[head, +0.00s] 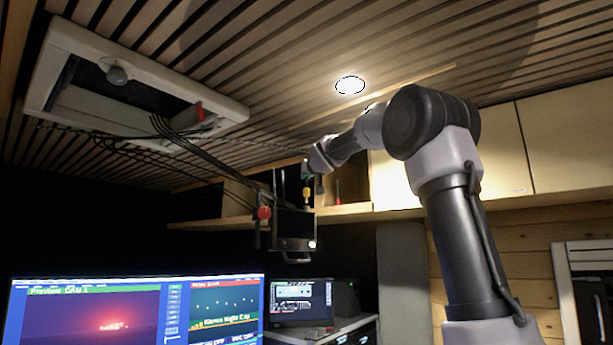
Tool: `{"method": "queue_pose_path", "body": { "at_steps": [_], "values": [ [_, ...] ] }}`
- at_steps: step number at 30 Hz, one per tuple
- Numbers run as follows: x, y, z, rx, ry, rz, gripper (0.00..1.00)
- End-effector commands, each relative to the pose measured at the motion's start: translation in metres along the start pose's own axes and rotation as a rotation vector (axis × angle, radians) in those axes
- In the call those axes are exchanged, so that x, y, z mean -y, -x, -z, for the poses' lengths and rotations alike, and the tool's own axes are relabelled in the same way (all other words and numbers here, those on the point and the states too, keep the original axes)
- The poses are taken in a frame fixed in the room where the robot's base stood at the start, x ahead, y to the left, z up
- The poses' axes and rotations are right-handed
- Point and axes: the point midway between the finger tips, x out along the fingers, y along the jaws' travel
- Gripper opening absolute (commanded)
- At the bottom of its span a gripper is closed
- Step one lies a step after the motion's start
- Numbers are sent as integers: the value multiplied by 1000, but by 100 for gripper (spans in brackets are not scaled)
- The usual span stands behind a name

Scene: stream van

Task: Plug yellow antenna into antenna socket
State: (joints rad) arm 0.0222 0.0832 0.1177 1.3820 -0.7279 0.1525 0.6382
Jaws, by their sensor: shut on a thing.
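My gripper (310,178) is at the end of my arm, in the middle of the head view, small and far off. It is shut on the yellow antenna (306,194), whose yellow part points down below the fingers. Directly beneath hangs a dark box-shaped unit (293,229) with a pale lower edge. The antenna socket cannot be made out; the top of this unit is too small and dark. I cannot tell whether the antenna's lower end touches the unit or is just above it.
A red ball-shaped knob (264,212) is at the unit's left. Black cables (215,168) run down from a white ceiling hatch (140,65). A wooden shelf (365,208) and cabinets (560,150) are behind and right. Monitors (135,310) stand below.

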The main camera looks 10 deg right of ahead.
Motion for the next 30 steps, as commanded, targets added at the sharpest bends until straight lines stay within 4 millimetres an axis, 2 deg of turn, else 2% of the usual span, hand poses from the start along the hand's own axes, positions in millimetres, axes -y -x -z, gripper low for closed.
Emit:
{"method": "queue_pose_path", "body": {
  "at_steps": [10, 30],
  "values": [
    [0, 0, -2, 0, 1, -1, 0],
    [0, 0, -17, 1, 0, 0, 0]
  ]
}}
